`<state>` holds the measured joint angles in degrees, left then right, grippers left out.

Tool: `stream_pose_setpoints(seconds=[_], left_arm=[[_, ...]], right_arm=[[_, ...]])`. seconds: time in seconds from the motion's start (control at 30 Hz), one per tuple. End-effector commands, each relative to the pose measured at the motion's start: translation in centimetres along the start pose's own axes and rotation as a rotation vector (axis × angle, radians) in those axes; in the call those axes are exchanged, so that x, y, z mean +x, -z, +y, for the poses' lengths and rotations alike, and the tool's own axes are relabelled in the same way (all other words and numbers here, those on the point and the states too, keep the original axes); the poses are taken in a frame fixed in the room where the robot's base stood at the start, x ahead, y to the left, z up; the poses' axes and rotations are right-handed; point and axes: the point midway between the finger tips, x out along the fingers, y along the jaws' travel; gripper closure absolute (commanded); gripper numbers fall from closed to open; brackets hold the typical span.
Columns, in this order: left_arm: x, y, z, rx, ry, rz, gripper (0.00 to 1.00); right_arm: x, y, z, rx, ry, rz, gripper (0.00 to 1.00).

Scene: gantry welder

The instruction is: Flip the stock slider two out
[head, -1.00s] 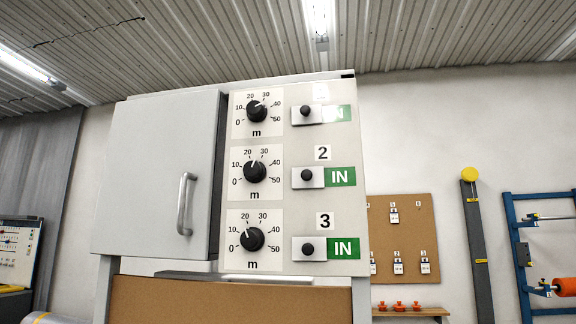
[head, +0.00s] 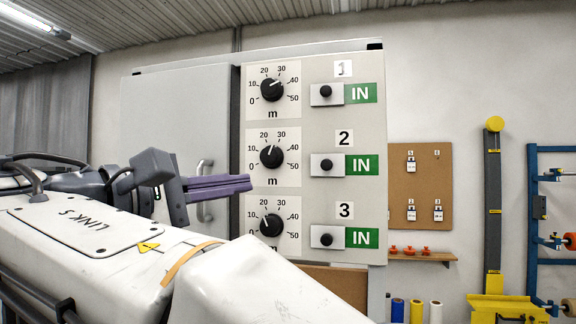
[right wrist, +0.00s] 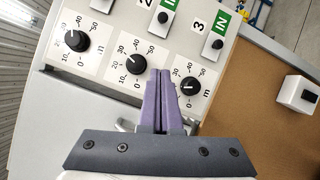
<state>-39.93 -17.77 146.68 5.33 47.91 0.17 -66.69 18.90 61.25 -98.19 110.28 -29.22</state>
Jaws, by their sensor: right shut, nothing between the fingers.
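The stock slider two is a pale plate (head: 328,172) with a black knob (head: 325,164) in the middle row of the panel, under the number 2. A green IN label (head: 361,165) shows to the right of the plate. The knob of slider two (right wrist: 163,17) also shows at the top of the right wrist view. My right gripper (head: 248,184) has purple fingers, shut and empty. They point at the panel from the left, near dial two (head: 271,156) and dial three (head: 270,225), apart from slider two. My left gripper is out of view.
Slider one (head: 326,94) and slider three (head: 327,237) sit above and below, both showing IN. A cabinet door (head: 165,110) with a handle (head: 204,190) is left of the dials, partly behind my arm. Clear space lies in front of the sliders.

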Motion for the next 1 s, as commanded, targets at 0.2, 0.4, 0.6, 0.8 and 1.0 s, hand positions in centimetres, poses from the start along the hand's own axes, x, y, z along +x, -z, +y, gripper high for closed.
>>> stream_pose_setpoints(seconds=[0.2,0.4,0.6,0.8,1.0], left_arm=[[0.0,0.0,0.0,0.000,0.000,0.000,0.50],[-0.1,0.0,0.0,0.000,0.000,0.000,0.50],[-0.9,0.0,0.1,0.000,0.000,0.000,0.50],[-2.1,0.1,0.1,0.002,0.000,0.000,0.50],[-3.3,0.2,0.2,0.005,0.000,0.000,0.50]], right_arm=[[0.0,0.0,0.0,0.001,-0.002,-0.001,1.00],[0.6,0.0,0.1,0.001,-0.001,-0.002,1.00],[3.8,-0.2,0.2,0.000,0.000,-0.006,1.00],[8.2,-0.3,0.3,0.000,0.000,-0.005,1.00],[10.5,-1.7,0.3,0.001,-0.001,0.001,1.00]])
